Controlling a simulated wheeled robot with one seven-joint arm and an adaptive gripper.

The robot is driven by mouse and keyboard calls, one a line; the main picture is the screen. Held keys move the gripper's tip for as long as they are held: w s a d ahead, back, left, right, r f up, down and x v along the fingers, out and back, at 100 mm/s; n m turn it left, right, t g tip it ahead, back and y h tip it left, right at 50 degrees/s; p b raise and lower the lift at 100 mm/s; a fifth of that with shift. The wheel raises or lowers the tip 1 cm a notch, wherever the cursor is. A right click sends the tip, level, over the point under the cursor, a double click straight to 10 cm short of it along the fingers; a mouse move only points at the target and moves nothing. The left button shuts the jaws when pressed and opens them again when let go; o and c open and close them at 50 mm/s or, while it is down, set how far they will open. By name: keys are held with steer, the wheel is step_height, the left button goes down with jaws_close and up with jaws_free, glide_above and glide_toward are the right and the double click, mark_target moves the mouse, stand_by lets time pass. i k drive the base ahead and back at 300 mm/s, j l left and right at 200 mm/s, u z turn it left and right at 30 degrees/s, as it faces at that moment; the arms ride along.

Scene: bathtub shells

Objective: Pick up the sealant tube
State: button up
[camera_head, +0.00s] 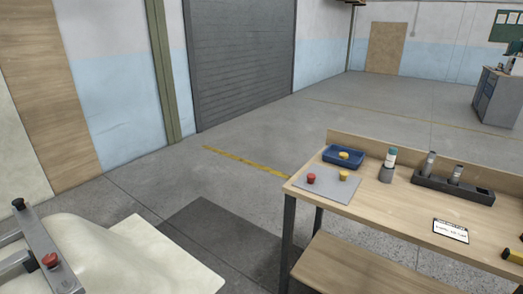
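Three upright tube-like containers are on the wooden workbench (400,208) at the right. One, a white and grey tube with a teal top (388,165), stands alone on the bench top, left of a dark holder (425,184). Two grey tubes, a left one (429,164) and a right one (455,176), stand in the holder. No labels are readable, so I cannot tell for certain which is the sealant tube. My gripper is not in view.
A grey mat (312,191) carries a red knob (311,178) and a yellow knob (343,175). A white label card (450,231) lies in front. A pale shell (95,262) is lower left. Floor before the shutter is clear.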

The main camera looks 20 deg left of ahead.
mark_target(391, 154)
steer(key=u, duration=2.9)
steer(key=z, duration=2.9)
steer(key=i+z, duration=0.45)
steer(key=i, duration=0.55)
